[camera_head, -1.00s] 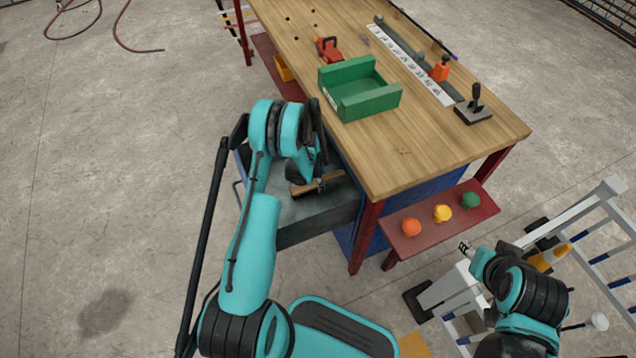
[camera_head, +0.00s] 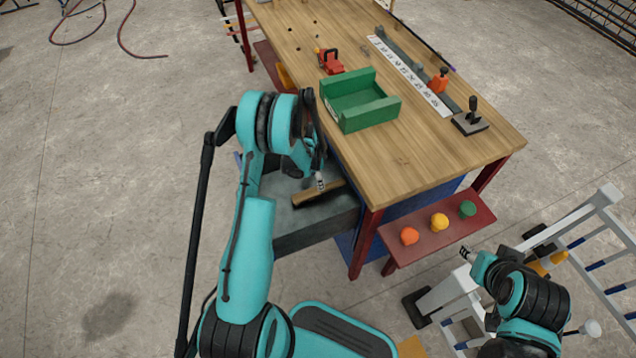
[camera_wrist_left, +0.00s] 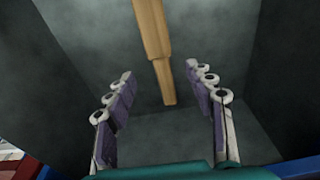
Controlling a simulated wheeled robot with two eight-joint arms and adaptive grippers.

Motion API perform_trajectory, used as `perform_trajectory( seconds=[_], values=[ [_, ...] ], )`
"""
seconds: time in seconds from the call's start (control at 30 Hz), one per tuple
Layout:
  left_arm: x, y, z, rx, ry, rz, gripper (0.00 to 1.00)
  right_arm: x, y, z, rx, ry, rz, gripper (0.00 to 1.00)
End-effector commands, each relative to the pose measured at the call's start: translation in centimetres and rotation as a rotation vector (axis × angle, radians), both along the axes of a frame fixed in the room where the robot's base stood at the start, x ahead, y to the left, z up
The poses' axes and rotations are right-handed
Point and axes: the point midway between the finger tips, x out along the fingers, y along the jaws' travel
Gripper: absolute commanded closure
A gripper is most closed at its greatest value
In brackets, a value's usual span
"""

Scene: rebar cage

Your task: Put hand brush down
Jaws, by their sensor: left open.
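My left gripper (camera_head: 320,181) is just above the handle, open and empty. In the left wrist view the handle (camera_wrist_left: 155,50) runs down from the top edge, its end lying between the spread fingers of the left gripper (camera_wrist_left: 159,80), apart from both. The brush's bristles cannot be made out. My right gripper (camera_head: 466,254) is at the lower right, away from the brush; its fingers are too small to judge.
The wooden workbench (camera_head: 430,140) stands right of the grey top, with a green open box (camera_head: 365,118) near its edge. A red shelf (camera_head: 440,232) holds orange, yellow and green knobs. A white ladder (camera_head: 590,235) stands near my right arm.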

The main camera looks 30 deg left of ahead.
Motion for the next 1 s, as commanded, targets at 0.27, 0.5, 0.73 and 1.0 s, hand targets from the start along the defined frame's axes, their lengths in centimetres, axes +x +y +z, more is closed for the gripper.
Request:
perform_trajectory(
  seconds=[0.27, 0.5, 0.73, 1.0],
  values=[
    [-0.2, 0.1, 3.5, 0.001, -0.004, 0.006, 0.46, 0.0, 0.0, 1.0, 0.0, 0.0, 0.0, 0.6],
    [-0.8, -2.2, 12.6, 0.017, -0.071, 0.116, 0.46, 0.0, 0.0, 1.0, 0.0, 0.0, 0.0, 0.6],
    [-4.6, -5.6, 23.2, 0.014, -0.18, 0.28, 0.46, 0.0, 0.0, 1.0, 0.0, 0.0, 0.0, 0.6],
    [-11.9, -9.3, 31.0, -0.035, -0.313, 0.464, 0.46, 0.0, 0.0, 1.0, 0.0, 0.0, 0.0, 0.6]
  ],
)
